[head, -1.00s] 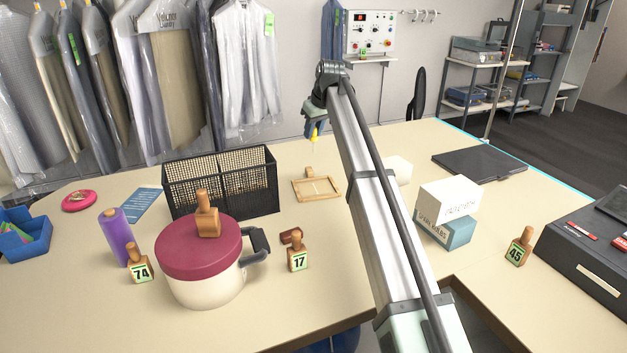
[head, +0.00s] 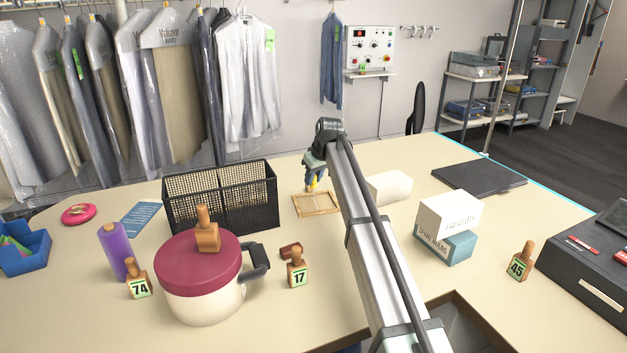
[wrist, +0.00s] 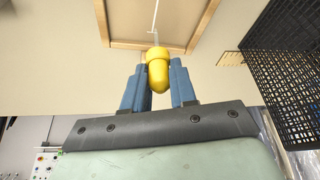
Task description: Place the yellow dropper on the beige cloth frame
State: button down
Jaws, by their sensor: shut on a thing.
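The yellow dropper (wrist: 157,72) is between the blue fingers of my gripper (wrist: 158,84), which is shut on its yellow bulb. Its thin clear tip points toward the frame in the wrist view. In the head view the yellow of the dropper (head: 314,184) shows just below my gripper (head: 314,178). The beige cloth frame (head: 318,212) lies on the table under my gripper, with a wooden border and a pale inside. The frame also shows at the top of the wrist view (wrist: 130,44). Whether the dropper touches the cloth I cannot tell.
A black mesh basket (head: 222,200) stands left of the frame, and it shows at the right of the wrist view (wrist: 290,75). A white block (head: 388,187) sits to the right. A lidded pot (head: 199,285) and numbered stamps (head: 298,274) stand nearer.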

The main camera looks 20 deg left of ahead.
jog(key=shift+f, duration=0.45)
jog(key=shift+f, duration=0.1)
jog(key=c, duration=0.9)
grip_release()
jog(key=v, duration=1.2)
jog(key=shift+d, duration=0.1)
